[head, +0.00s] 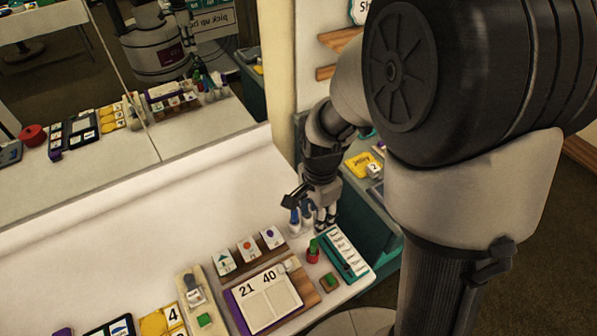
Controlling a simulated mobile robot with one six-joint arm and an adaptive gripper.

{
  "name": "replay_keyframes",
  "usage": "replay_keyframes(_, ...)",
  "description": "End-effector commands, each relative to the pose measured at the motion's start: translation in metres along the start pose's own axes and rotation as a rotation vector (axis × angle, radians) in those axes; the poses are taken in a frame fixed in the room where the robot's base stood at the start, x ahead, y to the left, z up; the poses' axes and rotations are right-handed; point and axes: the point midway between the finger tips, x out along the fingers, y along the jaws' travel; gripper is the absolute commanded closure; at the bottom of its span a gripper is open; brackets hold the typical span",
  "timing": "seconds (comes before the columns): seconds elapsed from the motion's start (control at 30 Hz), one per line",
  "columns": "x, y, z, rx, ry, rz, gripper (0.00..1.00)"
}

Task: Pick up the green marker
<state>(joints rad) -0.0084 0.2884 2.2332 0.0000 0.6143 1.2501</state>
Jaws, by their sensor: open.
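A small upright green piece, which looks like the green marker (314,243), stands in or on a round red base (312,257) near the right end of the white counter (200,225). My gripper (322,224) points down just behind it, apart from it in the picture. The gripper is open, and nothing shows held between its fingers. Blue and white upright items (294,222) stand close beside the fingers on the left, and the fingers partly hide what is behind them.
A teal-edged strip of labels (345,256) lies to the right. Picture cards (248,249) and a purple-edged board reading 21 40 (265,302) lie to the left and front. A mirror (185,105) stands behind the counter.

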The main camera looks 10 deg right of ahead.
Motion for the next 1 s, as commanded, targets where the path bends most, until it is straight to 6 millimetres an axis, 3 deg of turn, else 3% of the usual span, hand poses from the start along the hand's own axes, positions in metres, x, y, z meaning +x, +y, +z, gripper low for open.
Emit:
replay_keyframes(0.5,0.104,0.001,0.0,0.016,-0.003,0.009,0.59)
replay_keyframes(0.63,0.119,0.001,0.0,0.016,-0.002,0.007,0.59)
replay_keyframes(0.87,0.13,0.0,-0.001,0.015,-0.002,0.006,0.59)
replay_keyframes(1.0,0.149,0.0,-0.003,0.016,-0.003,0.008,0.59)
